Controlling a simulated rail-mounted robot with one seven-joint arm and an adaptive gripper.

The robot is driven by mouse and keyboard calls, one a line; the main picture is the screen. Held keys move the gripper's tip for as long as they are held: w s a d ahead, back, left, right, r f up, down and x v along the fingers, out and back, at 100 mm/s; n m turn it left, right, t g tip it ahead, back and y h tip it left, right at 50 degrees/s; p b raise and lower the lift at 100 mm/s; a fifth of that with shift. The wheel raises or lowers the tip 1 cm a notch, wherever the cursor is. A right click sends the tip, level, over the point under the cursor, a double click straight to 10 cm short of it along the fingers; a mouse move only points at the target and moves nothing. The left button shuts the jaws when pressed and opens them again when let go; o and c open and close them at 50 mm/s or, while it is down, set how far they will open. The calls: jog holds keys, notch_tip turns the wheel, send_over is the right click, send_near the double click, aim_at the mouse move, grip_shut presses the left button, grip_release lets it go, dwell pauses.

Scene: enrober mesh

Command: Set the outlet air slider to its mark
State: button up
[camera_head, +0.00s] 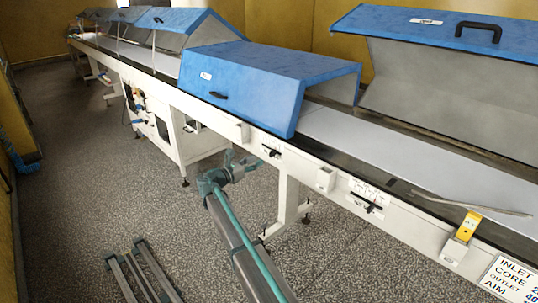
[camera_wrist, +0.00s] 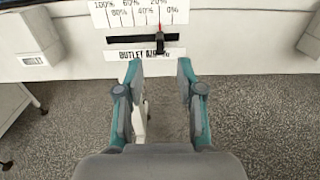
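The outlet air slider shows in the wrist view as a black knob (camera_wrist: 160,43) in a dark horizontal slot (camera_wrist: 128,40), near its right end. Above it is a percent scale (camera_wrist: 135,13) falling from 100% at left to 0% at right. A thin red line stands just above the knob, near the low end; I cannot tell whether it is mark or pointer. The label "OUTLET AIR" (camera_wrist: 130,55) below is partly covered. My gripper (camera_wrist: 158,68) is open and empty, below and in front of the knob, apart from it. My gripper (camera_head: 240,167) is left of the knob (camera_head: 271,152) in the head view.
White boxes flank the slider at left (camera_wrist: 32,45) and right (camera_wrist: 312,38). Another slider (camera_head: 371,208) sits further right on the white conveyor side. A blue hood (camera_head: 270,75) covers the belt above. A yellow clip (camera_head: 467,226) stands at right. Floor below is open around a conveyor leg.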

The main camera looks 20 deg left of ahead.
aim_at(273, 153)
jog(key=p+x, duration=0.1)
jog(key=x, duration=0.7)
jog(key=shift+w+d, duration=0.15)
jog(key=shift+w, duration=0.15)
grip_shut()
